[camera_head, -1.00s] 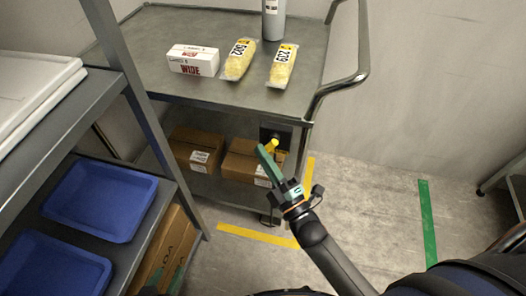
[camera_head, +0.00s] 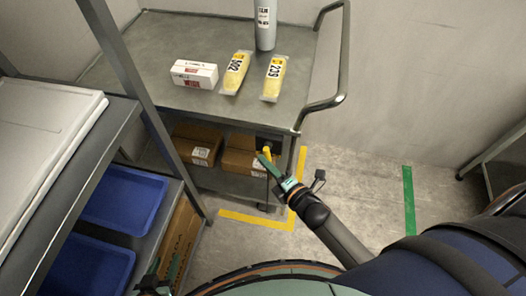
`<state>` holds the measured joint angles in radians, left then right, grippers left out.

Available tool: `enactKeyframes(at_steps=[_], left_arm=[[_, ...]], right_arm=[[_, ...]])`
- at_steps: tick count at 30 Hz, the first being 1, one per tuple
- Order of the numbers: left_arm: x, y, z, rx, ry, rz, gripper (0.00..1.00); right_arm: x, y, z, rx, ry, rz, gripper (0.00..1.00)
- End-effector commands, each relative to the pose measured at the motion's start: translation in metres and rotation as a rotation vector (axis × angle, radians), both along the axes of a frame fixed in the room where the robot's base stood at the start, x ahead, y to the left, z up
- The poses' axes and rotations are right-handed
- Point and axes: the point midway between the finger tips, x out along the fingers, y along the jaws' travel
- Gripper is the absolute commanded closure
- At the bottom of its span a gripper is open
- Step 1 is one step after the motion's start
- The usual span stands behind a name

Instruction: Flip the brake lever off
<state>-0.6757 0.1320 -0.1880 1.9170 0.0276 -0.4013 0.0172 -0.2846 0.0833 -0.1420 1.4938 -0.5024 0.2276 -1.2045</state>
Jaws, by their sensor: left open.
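The brake lever (camera_head: 267,151) is a small yellow handle on a dark plate at the cart's right end, beside the lower shelf. My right gripper (camera_head: 265,160) reaches in from the lower right, its green fingertips at the lever and partly overlapping it. I cannot tell if they touch. Its fingers line up in this view, so the gap between them is hidden. My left gripper (camera_head: 152,283) shows only in part at the bottom left edge, open and far from the lever.
The steel cart (camera_head: 150,55) carries a white box (camera_head: 194,73), two yellow packs (camera_head: 235,73) (camera_head: 274,78) and a grey cylinder (camera_head: 265,25). Cartons (camera_head: 238,158) sit on its lower shelf. A rack with blue trays (camera_head: 122,200) stands at left. Floor to the right is clear.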

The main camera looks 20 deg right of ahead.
Motion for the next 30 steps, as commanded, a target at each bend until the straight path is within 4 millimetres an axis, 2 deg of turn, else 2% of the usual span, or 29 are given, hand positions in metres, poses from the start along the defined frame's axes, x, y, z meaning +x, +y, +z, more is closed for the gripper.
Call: enactKeyframes(at_steps=[1, 6, 30], left_arm=[[-0.002, 0.003, 0.009, 0.003, 0.0, 0.006, 0.5], [-0.001, 0.002, 0.018, 0.002, -0.002, 0.004, 0.5], [0.0, 0.002, 0.022, 0.001, -0.003, 0.004, 0.5]], right_arm=[[0.0, -0.002, 0.008, -0.038, 0.02, 0.0, 1.0], [-0.002, -0.006, 0.004, -0.048, 0.032, -0.003, 1.0], [-0.006, -0.011, 0.005, -0.045, 0.027, -0.001, 1.0]])
